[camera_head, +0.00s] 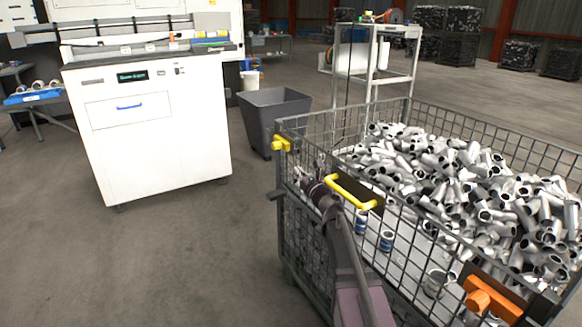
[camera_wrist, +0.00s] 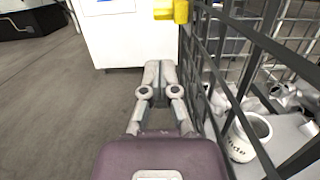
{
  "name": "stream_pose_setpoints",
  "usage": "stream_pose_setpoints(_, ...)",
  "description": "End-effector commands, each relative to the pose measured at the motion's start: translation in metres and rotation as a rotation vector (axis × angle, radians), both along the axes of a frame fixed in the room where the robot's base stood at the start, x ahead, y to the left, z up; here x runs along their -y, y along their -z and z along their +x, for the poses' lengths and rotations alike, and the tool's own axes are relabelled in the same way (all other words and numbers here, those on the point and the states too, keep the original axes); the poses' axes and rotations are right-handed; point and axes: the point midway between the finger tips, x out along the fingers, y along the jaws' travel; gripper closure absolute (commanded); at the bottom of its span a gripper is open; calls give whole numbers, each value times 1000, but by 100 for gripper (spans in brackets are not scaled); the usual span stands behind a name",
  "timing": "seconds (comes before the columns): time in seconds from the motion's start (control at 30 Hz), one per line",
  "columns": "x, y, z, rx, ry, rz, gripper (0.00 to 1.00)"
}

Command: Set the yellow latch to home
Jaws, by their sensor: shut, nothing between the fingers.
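The yellow latch (camera_head: 281,144) is a small yellow block on the near-left upper corner of the wire cage (camera_head: 290,125). It also shows at the top of the wrist view (camera_wrist: 172,10), just beyond my fingertips. My gripper (camera_head: 308,182) is low along the cage's left side, below and to the right of the latch in the head view. In the wrist view my gripper (camera_wrist: 160,66) has its fingers together and empty, with a gap between them and the latch. A yellow bar handle (camera_head: 350,190) is on the cage's front side, behind my arm. Which way the latch is set is unclear.
The cage holds many grey metal tubes and a few cans. An orange latch (camera_head: 490,296) sits at its near right. A white machine (camera_head: 160,130) stands left, with a dark bin (camera_head: 272,110) between. Bare floor (camera_head: 180,260) lies left of the cage.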

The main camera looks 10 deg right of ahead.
Motion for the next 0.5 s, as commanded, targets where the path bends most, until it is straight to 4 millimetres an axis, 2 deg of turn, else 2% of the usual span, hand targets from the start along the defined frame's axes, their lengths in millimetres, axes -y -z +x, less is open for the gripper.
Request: stream_pose_setpoints(0.5,-22,-12,67,0,-2,1,100)
